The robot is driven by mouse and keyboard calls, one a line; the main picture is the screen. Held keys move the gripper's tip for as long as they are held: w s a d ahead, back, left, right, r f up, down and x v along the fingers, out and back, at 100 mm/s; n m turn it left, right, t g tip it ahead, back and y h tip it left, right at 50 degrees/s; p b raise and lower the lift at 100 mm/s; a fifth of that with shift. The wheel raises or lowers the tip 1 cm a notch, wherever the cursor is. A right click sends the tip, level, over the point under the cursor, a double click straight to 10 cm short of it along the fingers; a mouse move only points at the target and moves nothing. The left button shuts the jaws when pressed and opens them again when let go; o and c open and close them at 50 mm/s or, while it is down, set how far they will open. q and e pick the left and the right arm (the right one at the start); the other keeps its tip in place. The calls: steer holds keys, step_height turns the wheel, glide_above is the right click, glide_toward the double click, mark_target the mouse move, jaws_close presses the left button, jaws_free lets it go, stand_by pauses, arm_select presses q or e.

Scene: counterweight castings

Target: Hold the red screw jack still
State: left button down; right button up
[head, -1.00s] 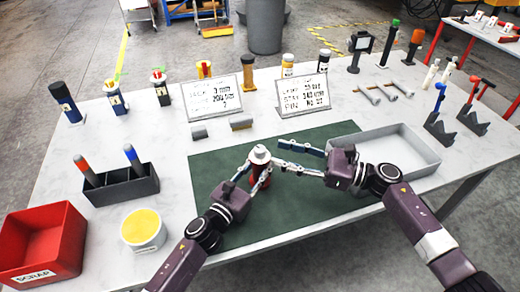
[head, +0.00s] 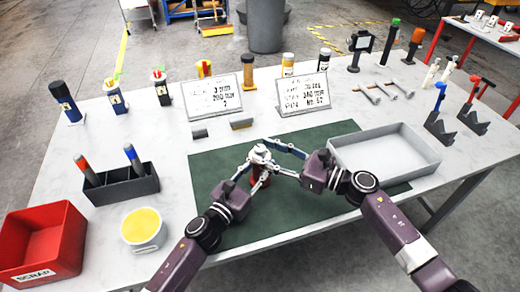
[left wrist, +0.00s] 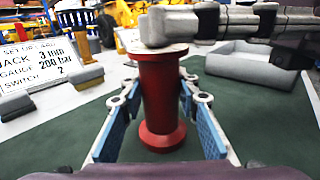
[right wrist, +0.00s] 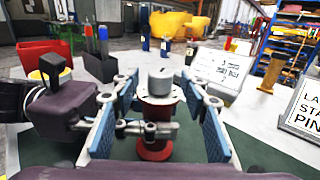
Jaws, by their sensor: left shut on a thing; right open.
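The red screw jack (head: 260,178) stands upright on the green mat (head: 215,170); its red flanged body (left wrist: 162,95) shows in the left wrist view. Its grey-white top (right wrist: 160,82) shows in the right wrist view. My left gripper (head: 257,167) is shut on the jack's body, one blue-padded finger on each side. My right gripper (head: 267,156) is open, its fingers on either side of the jack's top and apart from it. In the right wrist view my left fingers cross in front of the jack's middle.
A grey tray (head: 425,168) lies right of the mat. Two sign cards (head: 304,94) stand behind it. A black holder (head: 120,187), a yellow-filled cup (head: 143,228) and a red scrap bin (head: 40,240) are at left. The mat's front is partly clear.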

steer(key=shift+x, duration=1.15)
jaws_close()
